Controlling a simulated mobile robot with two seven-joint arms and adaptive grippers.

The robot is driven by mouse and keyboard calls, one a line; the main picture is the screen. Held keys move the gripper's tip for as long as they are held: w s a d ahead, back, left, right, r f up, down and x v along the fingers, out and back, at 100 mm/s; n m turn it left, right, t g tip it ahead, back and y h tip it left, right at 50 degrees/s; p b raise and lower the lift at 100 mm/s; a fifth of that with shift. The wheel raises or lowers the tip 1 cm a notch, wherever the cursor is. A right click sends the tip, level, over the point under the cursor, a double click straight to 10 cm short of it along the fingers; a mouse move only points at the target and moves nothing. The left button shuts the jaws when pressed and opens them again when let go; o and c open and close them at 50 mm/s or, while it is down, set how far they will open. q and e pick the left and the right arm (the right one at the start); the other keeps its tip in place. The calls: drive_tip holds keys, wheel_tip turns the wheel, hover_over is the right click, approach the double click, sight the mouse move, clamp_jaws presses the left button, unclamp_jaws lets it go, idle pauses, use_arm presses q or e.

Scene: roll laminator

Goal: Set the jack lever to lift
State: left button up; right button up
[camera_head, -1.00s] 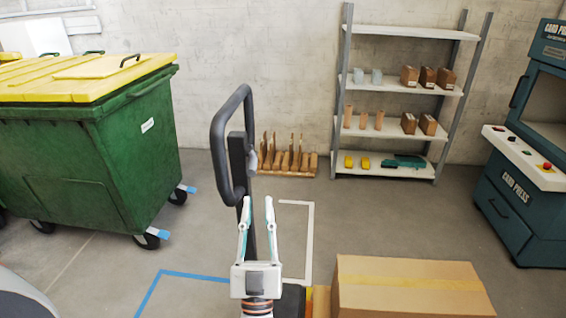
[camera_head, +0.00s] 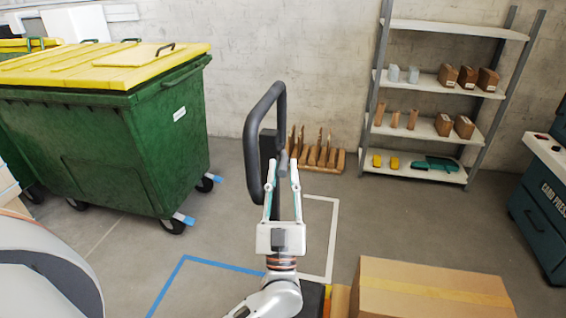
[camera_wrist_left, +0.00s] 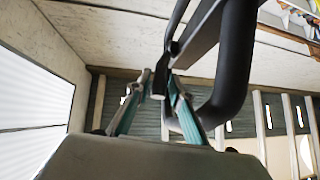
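The jack handle is a black upright loop (camera_head: 252,150) on a dark post, in the middle of the head view. A small grey lever (camera_head: 281,158) shows at the right side of the loop, in front of the dark post head. My left gripper (camera_head: 282,168) is upright with its two fingers apart, on either side of the lever's lower part. In the left wrist view, a dark lever tip (camera_wrist_left: 173,82) shows close to the right finger of my left gripper (camera_wrist_left: 158,88). I cannot tell whether they touch. My right gripper is not in view.
A cardboard box (camera_head: 430,290) sits at the front right, next to the jack. A green bin (camera_head: 120,150) with a yellow lid stands left. A shelf rack (camera_head: 455,90) and a teal card press (camera_head: 545,205) stand right. Open floor lies around the handle.

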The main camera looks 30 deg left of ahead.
use_arm(q)
drive_tip(key=shift+x, duration=0.8)
use_arm(e)
drive_tip(key=shift+w+r, duration=0.1)
drive_tip(key=shift+r, duration=0.25)
